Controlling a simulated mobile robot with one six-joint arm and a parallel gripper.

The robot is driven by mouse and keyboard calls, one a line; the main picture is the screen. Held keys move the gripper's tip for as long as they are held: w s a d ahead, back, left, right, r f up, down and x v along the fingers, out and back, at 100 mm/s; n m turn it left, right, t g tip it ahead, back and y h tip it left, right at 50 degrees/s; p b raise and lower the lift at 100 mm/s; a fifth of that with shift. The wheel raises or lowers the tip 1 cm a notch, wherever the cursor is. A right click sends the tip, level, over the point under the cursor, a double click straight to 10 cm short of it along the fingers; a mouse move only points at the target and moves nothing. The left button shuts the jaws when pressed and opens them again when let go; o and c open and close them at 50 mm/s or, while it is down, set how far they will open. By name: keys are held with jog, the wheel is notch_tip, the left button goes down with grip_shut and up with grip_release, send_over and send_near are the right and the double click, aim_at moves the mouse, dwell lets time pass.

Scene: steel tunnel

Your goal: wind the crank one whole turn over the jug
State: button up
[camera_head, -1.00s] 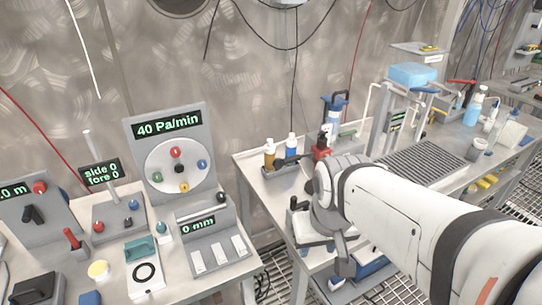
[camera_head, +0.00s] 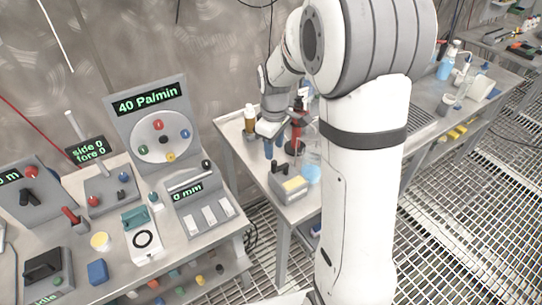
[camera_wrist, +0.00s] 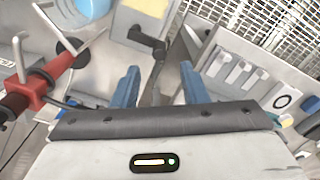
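A black crank (camera_wrist: 148,42) shows at the top middle of the wrist view, on a grey box (camera_wrist: 128,28) with a yellow block on top. In the head view my gripper (camera_head: 270,148) points down just behind the grey box (camera_head: 290,186). The clear jug (camera_head: 311,168), with light blue liquid, stands right of the box. Its blue part shows at the wrist view's top edge (camera_wrist: 92,8).
A red clamp (camera_wrist: 42,82) on a dark rod is close left of my gripper. A panel with white switches (camera_head: 205,215) stands on the left bench. Bottles (camera_head: 250,120) stand behind my gripper. A floor gap separates the benches.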

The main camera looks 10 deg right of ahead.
aim_at(274, 162)
notch_tip(274, 162, down, 7)
jog(key=shift+f+p, duration=0.15)
jog(key=shift+p, duration=0.25)
grip_shut()
jog(key=shift+a, duration=0.25)
jog(key=shift+d, duration=0.2)
